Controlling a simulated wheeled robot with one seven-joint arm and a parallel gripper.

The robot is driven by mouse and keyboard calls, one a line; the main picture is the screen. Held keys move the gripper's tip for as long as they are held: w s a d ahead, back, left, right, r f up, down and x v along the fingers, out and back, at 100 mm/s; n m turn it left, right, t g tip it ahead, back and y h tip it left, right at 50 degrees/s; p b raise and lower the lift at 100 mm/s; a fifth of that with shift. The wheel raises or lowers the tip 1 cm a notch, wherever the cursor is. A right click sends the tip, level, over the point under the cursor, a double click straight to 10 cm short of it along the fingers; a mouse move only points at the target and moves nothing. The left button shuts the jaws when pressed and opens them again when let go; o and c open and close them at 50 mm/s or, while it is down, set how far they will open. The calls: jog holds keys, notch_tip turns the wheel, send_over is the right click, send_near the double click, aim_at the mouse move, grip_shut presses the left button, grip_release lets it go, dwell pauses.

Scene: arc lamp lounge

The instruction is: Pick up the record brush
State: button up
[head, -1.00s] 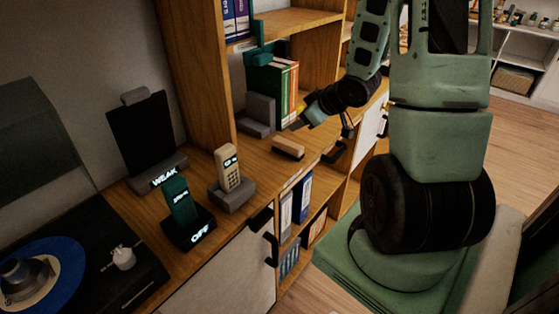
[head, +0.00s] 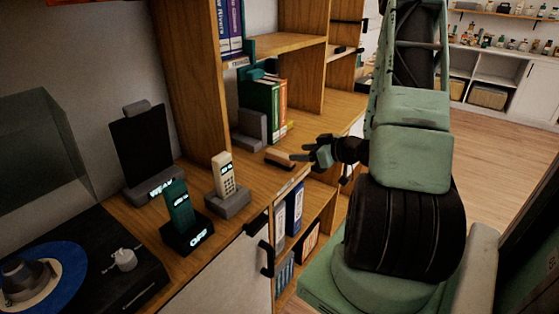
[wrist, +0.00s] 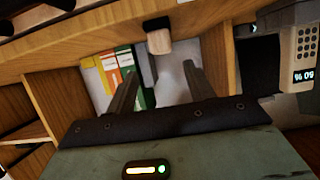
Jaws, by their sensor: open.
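The record brush (head: 280,158), a small block with a pale wooden side, lies on the wooden shelf top in front of the books. In the wrist view the brush (wrist: 158,38) shows a dark face and a pale wood face, beyond and between the fingertips. My gripper (head: 302,153) is open just to the right of the brush in the head view, its fingers pointing toward it. In the wrist view both fingers of my gripper (wrist: 160,78) are spread apart with nothing between them. Whether a finger touches the brush is not clear.
Green and orange books (head: 263,100) with a grey bookend (head: 251,127) stand behind the brush. A beige phone (head: 227,175) and a dark green handset (head: 178,207) stand to the left. A turntable (head: 70,270) is at lower left. Binders (head: 287,215) sit below.

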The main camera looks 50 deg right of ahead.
aim_at(280, 154)
jog(key=x, duration=0.3)
jog(key=shift+w+f, duration=0.1)
jog(key=shift+w, duration=0.15)
jog(key=shift+a+x, duration=0.1)
jog(key=shift+x, duration=1.3)
jog(key=shift+a+x, duration=0.15)
jog(key=shift+x, duration=1.2)
jog(key=c, duration=1.1)
